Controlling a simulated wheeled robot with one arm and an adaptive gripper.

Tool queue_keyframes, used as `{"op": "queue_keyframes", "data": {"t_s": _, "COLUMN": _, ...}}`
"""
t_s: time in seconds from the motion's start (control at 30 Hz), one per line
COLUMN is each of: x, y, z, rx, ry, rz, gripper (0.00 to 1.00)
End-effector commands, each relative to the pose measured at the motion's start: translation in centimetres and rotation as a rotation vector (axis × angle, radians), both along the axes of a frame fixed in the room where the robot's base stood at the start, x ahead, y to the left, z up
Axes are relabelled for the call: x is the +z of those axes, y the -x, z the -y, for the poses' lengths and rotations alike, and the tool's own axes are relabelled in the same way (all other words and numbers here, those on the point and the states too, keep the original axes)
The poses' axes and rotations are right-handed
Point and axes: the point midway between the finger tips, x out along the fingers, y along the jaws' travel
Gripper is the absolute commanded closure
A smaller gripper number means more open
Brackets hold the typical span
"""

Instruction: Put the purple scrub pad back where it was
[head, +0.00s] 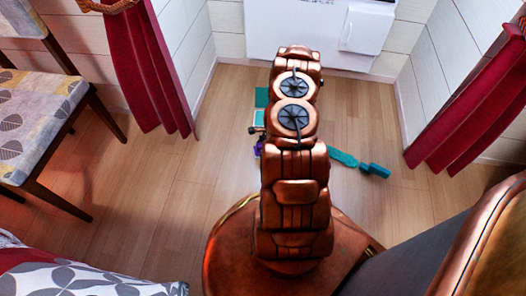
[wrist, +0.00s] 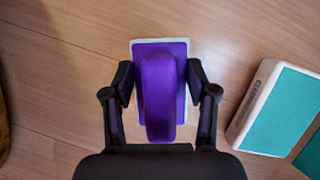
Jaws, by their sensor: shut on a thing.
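The purple scrub pad (wrist: 160,95) has a raised purple handle and a pale edge around its base.
A white-edged teal block (wrist: 280,110) lies on the floor to the pad's right in the wrist view. In the head view a teal long-handled object (head: 345,158) lies right of my arm. A patterned chair (head: 40,115) stands left; red curtains (head: 150,65) hang at both sides.

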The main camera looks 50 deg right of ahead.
Motion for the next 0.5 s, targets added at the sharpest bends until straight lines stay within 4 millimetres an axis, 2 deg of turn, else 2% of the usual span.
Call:
{"op": "queue_keyframes", "data": {"t_s": 0.13, "x": -0.1, "y": 0.0, "z": 0.7, "rx": 0.000, "ry": 0.000, "rz": -0.001, "gripper": 0.80}}
{"op": "queue_keyframes", "data": {"t_s": 0.37, "x": -3.4, "y": 0.0, "z": 0.6, "rx": 0.002, "ry": -0.001, "rz": -0.001, "gripper": 0.80}}
{"op": "queue_keyframes", "data": {"t_s": 0.5, "x": -3.5, "y": -0.1, "z": 0.6, "rx": 0.001, "ry": -0.001, "rz": 0.001, "gripper": 0.80}}
